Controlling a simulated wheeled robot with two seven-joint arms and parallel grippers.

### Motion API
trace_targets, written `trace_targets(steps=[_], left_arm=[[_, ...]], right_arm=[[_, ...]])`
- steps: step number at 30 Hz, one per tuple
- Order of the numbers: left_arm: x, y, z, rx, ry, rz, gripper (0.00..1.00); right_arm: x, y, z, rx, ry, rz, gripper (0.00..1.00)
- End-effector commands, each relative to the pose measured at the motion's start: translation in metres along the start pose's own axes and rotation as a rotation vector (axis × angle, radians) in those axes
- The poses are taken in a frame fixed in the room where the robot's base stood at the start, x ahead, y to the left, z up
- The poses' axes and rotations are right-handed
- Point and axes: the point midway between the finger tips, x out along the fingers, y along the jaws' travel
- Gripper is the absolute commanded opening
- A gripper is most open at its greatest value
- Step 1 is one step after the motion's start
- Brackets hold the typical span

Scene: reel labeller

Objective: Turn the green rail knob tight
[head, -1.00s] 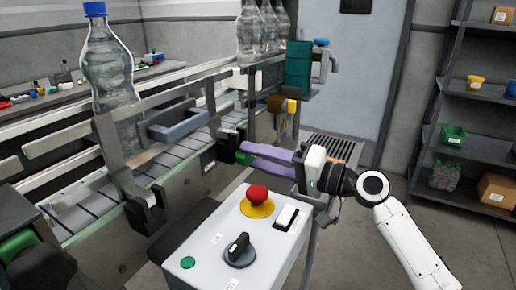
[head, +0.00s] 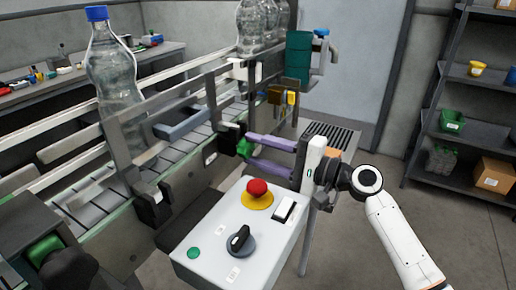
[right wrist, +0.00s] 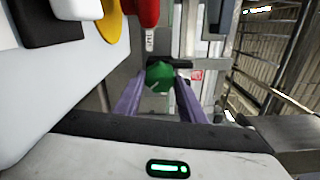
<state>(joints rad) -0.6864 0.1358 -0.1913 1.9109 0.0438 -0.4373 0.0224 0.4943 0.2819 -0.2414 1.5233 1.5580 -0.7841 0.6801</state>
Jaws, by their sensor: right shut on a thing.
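The green rail knob (head: 244,147) sits on a black clamp block (head: 230,134) on the near side of the conveyor. My right gripper (head: 249,152) reaches in from the right, its two purple fingers one above the other, shut on the knob. In the right wrist view the green knob (right wrist: 160,76) lies between the tips of the fingers of my right gripper (right wrist: 160,88). The knob's far side and its stem are hidden. I cannot tell how tight it is. My left gripper is not in view.
A control box (head: 222,222) with a red stop button (head: 258,188) stands just below my right gripper. Bottles (head: 108,75) stand on the conveyor (head: 92,190) between rails. Another green knob (head: 45,250) is at lower left. Shelves (head: 470,85) stand at the right.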

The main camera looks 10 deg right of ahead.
Motion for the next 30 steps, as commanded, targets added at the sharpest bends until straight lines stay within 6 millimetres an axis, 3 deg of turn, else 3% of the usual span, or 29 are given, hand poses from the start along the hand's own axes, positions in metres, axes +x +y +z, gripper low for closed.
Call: trace_targets(steps=[12,13,16,25,30], left_arm=[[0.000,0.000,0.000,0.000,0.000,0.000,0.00],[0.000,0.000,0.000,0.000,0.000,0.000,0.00],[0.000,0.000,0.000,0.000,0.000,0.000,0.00],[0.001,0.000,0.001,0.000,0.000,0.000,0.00],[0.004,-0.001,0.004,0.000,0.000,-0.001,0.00]], right_arm=[[0.000,0.001,0.000,0.007,0.000,0.002,0.14],[0.000,0.001,0.000,0.007,0.000,0.002,0.42],[0.000,0.001,0.000,0.006,0.000,0.001,0.55],[-0.002,0.001,0.000,0.005,0.001,0.001,0.55],[-0.021,0.003,-0.001,0.004,0.003,0.002,0.55]])
